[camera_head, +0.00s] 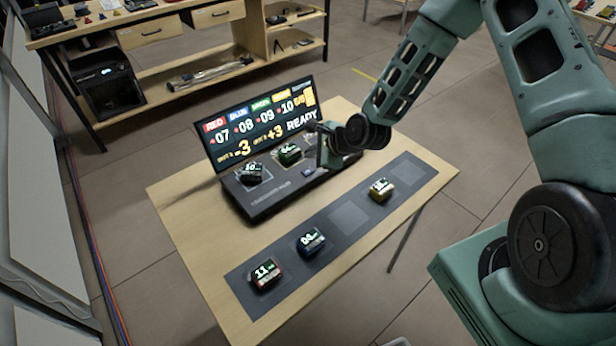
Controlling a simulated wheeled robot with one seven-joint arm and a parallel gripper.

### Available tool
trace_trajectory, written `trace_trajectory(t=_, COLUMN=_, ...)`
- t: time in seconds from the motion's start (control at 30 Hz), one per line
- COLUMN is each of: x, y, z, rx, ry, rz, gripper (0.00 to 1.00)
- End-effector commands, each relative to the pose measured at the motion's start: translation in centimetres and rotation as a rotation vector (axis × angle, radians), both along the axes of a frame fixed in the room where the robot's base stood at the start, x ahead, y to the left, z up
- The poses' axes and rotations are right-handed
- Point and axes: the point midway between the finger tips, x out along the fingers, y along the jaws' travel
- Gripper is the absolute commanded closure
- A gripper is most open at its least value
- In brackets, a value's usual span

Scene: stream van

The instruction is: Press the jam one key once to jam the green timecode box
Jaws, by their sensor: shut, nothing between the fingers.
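The green timecode box (289,154) sits on the dark console (270,202) in front of its upright screen (256,130). My gripper (322,160) is shut and empty, low over the right end of the console, just right of the green box. A small light-blue patch (308,172), perhaps a key, shows just left of the fingers. I cannot tell which key is the jam one key, or whether the fingers touch the console. The screen shows RED, BLUE, GREEN and a yellow heading, with 07, 08, 09, 10, then -3, +3 and READY.
A black timecode box (251,173) showing 10 sits on the console's left. On the grey mat (405,175) stand a red box (265,273) showing 11, a blue box (311,241) and a yellow box (381,188). A bare lighter square lies between blue and yellow.

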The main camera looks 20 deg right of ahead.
Motion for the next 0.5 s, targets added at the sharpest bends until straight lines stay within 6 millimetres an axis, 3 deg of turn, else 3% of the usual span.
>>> trace_trajectory(t=0.03, x=0.0, y=0.0, z=-1.4, rx=-0.001, ry=0.001, rz=0.001, gripper=1.0)
trace_trajectory(t=0.2, x=0.0, y=0.0, z=-3.2, rx=0.001, ry=0.001, rz=0.0, gripper=1.0)
trace_trajectory(t=0.5, x=0.0, y=0.0, z=-3.6, rx=-0.001, ry=0.001, rz=0.001, gripper=1.0)
